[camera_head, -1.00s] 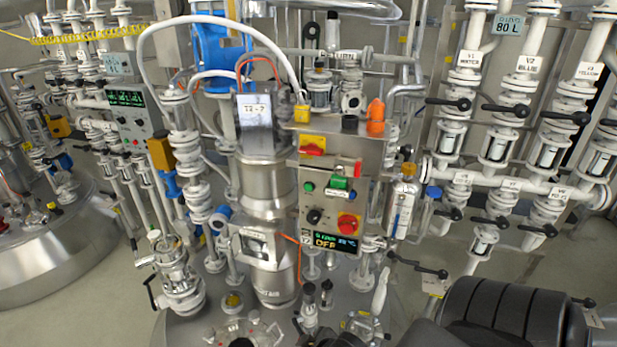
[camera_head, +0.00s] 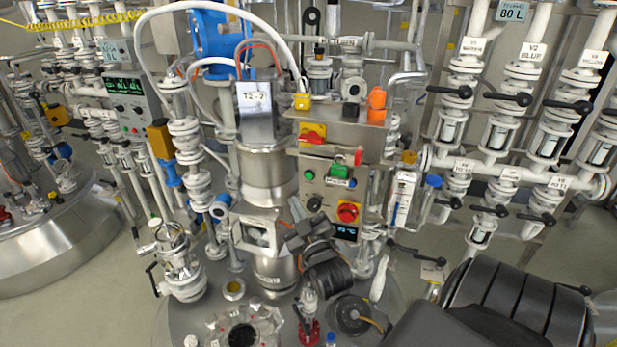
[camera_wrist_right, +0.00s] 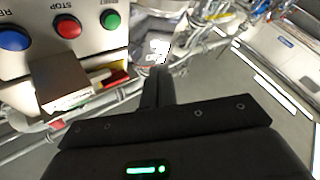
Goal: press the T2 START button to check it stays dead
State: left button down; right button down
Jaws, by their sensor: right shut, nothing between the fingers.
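The steel control box (camera_head: 325,150) stands in the middle of the head view. It carries a round green button (camera_head: 309,174) on its left, a green block (camera_head: 339,171) beside it, a black knob (camera_head: 314,203) and a red mushroom button (camera_head: 348,212) on yellow. I cannot read which is T2 START. My right gripper (camera_head: 296,211) is shut and empty, in front of the box's lower left, below the green button. The right wrist view shows the shut fingers (camera_wrist_right: 158,75) apart from a panel with blue (camera_wrist_right: 13,39), red (camera_wrist_right: 68,27) and green (camera_wrist_right: 110,19) buttons. My left gripper is out of view.
A steel vessel column (camera_head: 268,178) stands left of the box, with a white hose above. Valve pipes with black levers (camera_head: 508,99) fill the right. Vessel-top fittings (camera_head: 241,330) lie below. Another display panel (camera_head: 132,105) is at the left.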

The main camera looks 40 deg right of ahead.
aim_at(309, 176)
jog(key=shift+w+d+b, duration=0.45)
jog(key=shift+w+d, duration=0.25)
jog(key=shift+d, duration=0.6)
jog(key=shift+w+d+b, duration=0.45)
jog(key=shift+w+d, duration=0.2)
jog(key=shift+d, duration=0.65)
jog(key=shift+w+d+b, duration=0.45)
jog(key=shift+w+d, duration=0.25)
jog(key=shift+d, duration=0.6)
jog(key=shift+w+d, duration=0.15)
jog(key=shift+d, duration=0.2)
